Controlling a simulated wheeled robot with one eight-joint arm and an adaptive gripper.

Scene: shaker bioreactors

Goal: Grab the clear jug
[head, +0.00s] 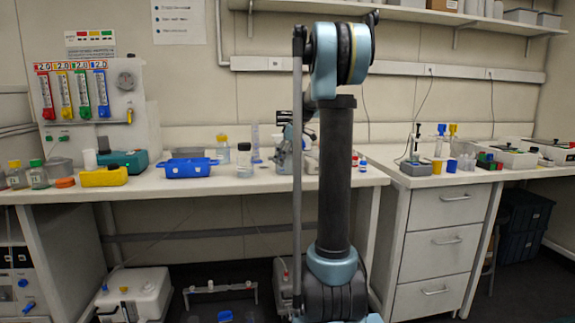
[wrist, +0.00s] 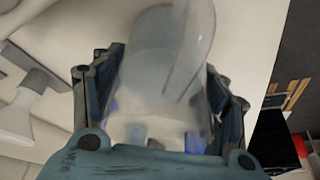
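The clear jug (wrist: 150,65) fills the middle of the wrist view, see-through, with a curved wall or handle towards the upper right. My gripper (wrist: 164,62) has its dark fingers spread wide, one on each side of the jug. The jug's sides come very close to both fingers; whether they touch is unclear. In the head view my gripper (head: 290,138) is at the back of the left bench, largely hidden by my own arm. The jug cannot be made out there.
On the left bench (head: 215,187) stand a blue tray (head: 188,168), a yellow rack (head: 103,177), clear bottles (head: 244,160) and a measuring cylinder (head: 255,142). The right bench holds small instruments and bottles. The front of the left bench is mostly clear.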

